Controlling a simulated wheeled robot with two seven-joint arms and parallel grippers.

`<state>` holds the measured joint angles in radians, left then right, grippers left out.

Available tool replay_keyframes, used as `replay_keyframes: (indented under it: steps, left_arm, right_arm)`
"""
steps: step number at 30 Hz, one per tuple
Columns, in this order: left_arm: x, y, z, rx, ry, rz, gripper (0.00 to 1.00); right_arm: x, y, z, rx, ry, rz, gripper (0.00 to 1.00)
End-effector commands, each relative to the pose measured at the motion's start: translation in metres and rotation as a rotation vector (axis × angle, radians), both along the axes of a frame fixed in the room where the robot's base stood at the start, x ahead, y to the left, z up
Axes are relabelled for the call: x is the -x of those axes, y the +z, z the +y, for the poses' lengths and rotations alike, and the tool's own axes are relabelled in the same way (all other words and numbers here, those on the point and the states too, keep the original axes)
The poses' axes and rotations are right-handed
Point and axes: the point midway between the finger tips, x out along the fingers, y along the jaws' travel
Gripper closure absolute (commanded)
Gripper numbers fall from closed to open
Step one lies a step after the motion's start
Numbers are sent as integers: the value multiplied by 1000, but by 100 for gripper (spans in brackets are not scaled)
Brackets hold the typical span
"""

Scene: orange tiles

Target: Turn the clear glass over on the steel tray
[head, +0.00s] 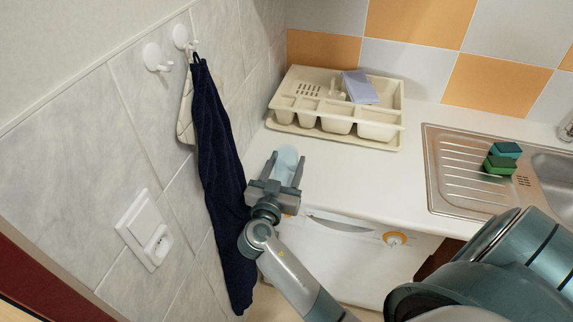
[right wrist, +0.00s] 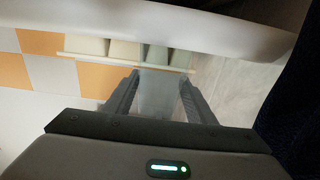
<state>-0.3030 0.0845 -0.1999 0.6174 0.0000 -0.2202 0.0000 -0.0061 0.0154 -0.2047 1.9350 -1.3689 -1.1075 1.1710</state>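The clear glass (head: 287,156) is a pale, bluish see-through tumbler near the left end of the white counter in the head view. My right gripper (head: 284,170) has one finger on each side of it, and the fingers look closed against its walls. In the right wrist view the glass (right wrist: 158,92) stands between the two dark fingers (right wrist: 158,85). I cannot tell which end of the glass is its mouth. The steel tray (head: 455,180) is the ribbed drainer beside the sink, at the right of the head view. My left gripper is not in view.
A green sponge (head: 498,165) and a teal one (head: 506,149) lie on the steel tray. A cream cutlery rack (head: 338,125) with a lilac item stands at the back left. A dark blue towel (head: 215,160) hangs on the left wall. The counter (head: 375,180) between rack and tray is clear.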

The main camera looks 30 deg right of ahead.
Motion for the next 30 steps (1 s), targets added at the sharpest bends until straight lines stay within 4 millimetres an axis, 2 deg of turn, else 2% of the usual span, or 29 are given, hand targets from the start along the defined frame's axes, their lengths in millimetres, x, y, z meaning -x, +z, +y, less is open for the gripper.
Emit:
replay_keyframes:
  steps: [1, 3, 4, 5, 17, 25, 30]
  left_arm:
    - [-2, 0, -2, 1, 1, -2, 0]
    - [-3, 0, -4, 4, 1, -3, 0]
    - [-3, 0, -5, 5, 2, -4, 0]
    - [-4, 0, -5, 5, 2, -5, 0]
    - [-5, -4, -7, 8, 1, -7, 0]
    - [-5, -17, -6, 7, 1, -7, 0]
    - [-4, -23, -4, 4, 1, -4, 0]
  right_arm:
    - [0, 0, 0, 0, 0, 0, 64]
    - [0, 0, 0, 0, 0, 0, 78]
    - [0, 1, 0, 1, 0, -1, 78]
    - [0, 1, 0, 2, 0, -1, 83]
    - [0, 8, 0, 0, -1, -4, 83]
    - [0, 41, 0, -2, -1, -9, 83]
    - [27, 56, -12, -1, -2, -6, 83]
